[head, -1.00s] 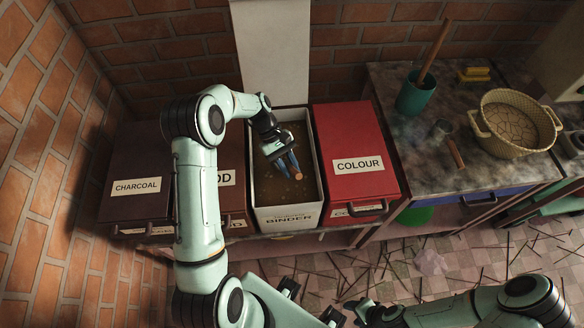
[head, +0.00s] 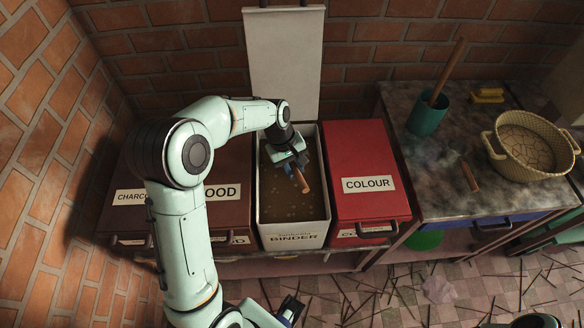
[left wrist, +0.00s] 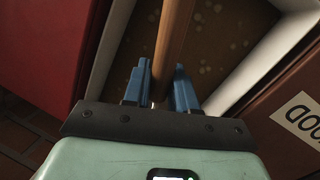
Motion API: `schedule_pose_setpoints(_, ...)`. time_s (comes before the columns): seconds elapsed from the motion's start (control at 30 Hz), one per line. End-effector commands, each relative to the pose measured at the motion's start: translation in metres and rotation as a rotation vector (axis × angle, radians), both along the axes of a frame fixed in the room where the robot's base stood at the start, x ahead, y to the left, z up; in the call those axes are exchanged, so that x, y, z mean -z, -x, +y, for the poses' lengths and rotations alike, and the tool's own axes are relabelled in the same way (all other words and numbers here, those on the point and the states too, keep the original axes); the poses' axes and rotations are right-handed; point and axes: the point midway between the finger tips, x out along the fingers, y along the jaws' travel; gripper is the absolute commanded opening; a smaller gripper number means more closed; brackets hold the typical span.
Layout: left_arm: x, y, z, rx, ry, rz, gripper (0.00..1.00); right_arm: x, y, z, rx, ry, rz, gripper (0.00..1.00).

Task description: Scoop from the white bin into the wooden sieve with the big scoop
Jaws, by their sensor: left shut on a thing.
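The white bin (head: 265,212), labelled BINDER, stands between the wood bin and the red colour bin. Brown, speckled material (head: 290,206) fills its lower part. My left gripper (head: 293,170) is inside the bin's opening, shut on the wooden handle (head: 303,181) of a tool, which I take to be the big scoop. In the left wrist view the handle (left wrist: 173,35) runs between the blue fingers (left wrist: 160,92) over the brown material (left wrist: 215,45). The scoop's head is hidden. I cannot make out the wooden sieve.
The red colour bin (head: 368,155) and the brown wood bin (head: 228,170) flank the white bin closely. On the counter at right are a teal cup (head: 427,115), a wooden-handled tool (head: 469,175) and a cream basket (head: 530,145). Thin sticks litter the floor.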

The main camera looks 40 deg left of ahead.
Motion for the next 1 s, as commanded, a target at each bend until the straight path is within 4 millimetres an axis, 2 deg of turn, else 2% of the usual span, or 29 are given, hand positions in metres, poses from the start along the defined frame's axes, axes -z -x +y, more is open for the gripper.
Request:
schedule_pose_setpoints(0.3,-0.032,0.01,-0.016,0.003,-0.093,-0.068,0.0,-0.006,-0.003,0.0,0.0,0.0,-0.003,0.52)
schedule_pose_setpoints(1.0,-0.063,0.048,-0.075,0.003,-0.127,-0.087,0.0,-0.007,-0.003,0.0,0.0,0.0,-0.003,0.52)
